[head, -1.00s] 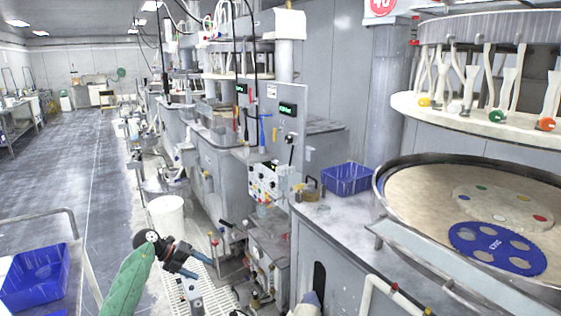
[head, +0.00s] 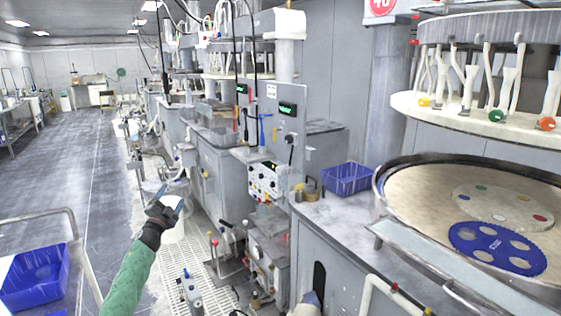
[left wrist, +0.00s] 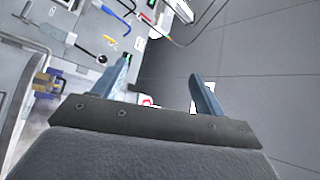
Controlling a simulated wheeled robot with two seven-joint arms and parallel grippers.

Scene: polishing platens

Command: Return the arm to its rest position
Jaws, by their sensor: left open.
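My left arm, in a green sleeve, comes up from the bottom left of the head view. My left gripper (head: 172,205) is raised in front of a white bucket and points away from me. In the left wrist view its two fingers (left wrist: 165,90) stand wide apart with nothing between them. The left gripper is open and empty. My right gripper cannot be made out in the head view; only a pale tip, perhaps part of my right arm, shows at the bottom edge.
A round polishing platen (head: 420,185) with a blue carrier disc (head: 497,248) is at the right. A blue bin (head: 346,179) sits on the grey counter. Another blue bin (head: 35,280) is at the lower left. A white bucket (head: 172,232) stands behind the gripper. The left aisle floor is clear.

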